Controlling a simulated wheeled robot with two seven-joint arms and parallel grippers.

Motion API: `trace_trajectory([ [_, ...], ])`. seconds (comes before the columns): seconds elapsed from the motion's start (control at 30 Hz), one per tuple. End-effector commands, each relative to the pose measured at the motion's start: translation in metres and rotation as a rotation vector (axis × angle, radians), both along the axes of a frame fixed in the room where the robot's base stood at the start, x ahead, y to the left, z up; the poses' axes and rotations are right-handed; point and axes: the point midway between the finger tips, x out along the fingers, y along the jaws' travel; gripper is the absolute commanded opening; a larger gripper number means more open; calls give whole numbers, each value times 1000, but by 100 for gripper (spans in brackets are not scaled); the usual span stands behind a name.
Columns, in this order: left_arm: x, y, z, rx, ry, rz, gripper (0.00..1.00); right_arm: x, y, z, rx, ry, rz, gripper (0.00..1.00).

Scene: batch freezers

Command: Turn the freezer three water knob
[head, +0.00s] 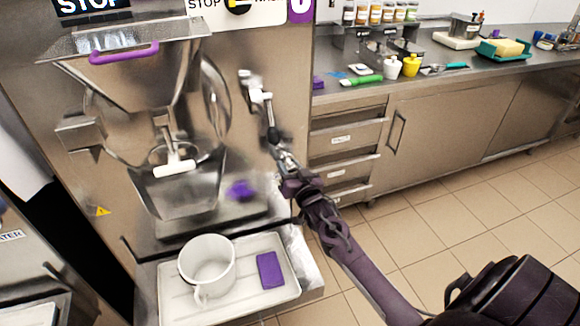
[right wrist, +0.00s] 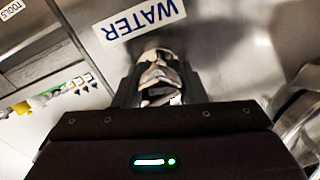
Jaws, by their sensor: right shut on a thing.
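A stainless batch freezer fills the left of the head view (head: 285,60). My right gripper (head: 286,162) is at the right side of its front, at the lower end of a chrome and black tap fitting (head: 259,97). In the right wrist view my right gripper (right wrist: 158,92) is shut on a chrome water knob (right wrist: 158,76). The knob sits between the two dark fingers. A WATER label (right wrist: 140,20) shows upside down close to the knob. In the head view the fingers and arm largely hide the knob. My left gripper is not in view.
A tray (head: 170,305) below the freezer spout holds a white jug (head: 207,262) and a purple block (head: 270,270). A steel counter (head: 430,90) with drawers, bottles and tools stands to the right. Tiled floor (head: 500,210) is clear in front of it.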

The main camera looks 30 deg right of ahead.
Motion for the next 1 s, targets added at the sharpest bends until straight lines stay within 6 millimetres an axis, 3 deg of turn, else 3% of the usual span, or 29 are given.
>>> trace_trajectory([
  [0.6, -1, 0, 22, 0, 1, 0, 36, 0, 0, 1, -557, 134, 2, 15],
  [1.0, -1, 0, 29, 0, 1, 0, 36, 0, 0, 1, -801, 193, 1, 15],
])
